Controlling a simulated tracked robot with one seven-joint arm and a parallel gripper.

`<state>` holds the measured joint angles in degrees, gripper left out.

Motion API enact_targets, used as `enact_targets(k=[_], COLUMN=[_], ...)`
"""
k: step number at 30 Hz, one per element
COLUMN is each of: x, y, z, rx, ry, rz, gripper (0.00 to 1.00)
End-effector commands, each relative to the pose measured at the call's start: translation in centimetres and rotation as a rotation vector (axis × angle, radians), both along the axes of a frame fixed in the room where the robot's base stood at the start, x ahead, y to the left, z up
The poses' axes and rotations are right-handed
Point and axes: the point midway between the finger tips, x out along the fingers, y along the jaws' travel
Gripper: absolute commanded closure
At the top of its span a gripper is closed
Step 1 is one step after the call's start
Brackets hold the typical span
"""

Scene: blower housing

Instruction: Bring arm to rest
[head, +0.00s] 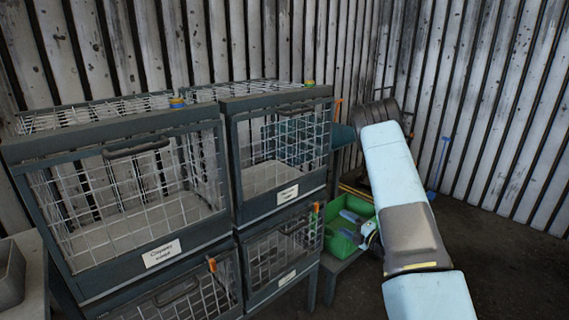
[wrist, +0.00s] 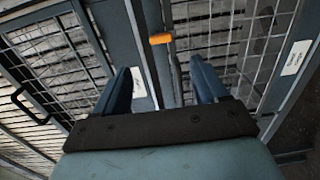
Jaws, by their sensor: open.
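My arm (head: 400,190) rises on the right of the head view, pale blue with a dark grey joint at its upper end. I cannot clearly make out my gripper in the head view. In the wrist view my gripper (wrist: 162,78) is open, its two blue fingers apart with nothing held between them. Beyond the fingertips are the dark frames and wire mesh of cage doors. An orange latch (wrist: 162,39) shows just beyond the gap between the fingers; I cannot tell how far away it is.
Stacked wire cages with dark frames (head: 150,140) fill the left and middle, with black handles, orange latches and white labels (head: 162,253). A green crate (head: 345,240) stands right of them, beside my arm. A blue long-handled tool (head: 440,165) leans on the wall. Floor at right (head: 510,270) is clear.

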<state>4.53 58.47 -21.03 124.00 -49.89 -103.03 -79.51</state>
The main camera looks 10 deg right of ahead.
Motion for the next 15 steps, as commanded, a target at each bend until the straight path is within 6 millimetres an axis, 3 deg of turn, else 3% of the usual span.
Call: enact_targets(k=[9, 15], x=[3.6, 4.6], y=[-0.4, -0.9], z=[6.9, 11.5], rx=[0.004, 0.042], ry=[0.128, 0.226], rz=[-0.152, -0.274], gripper=[0.28, 0.28])
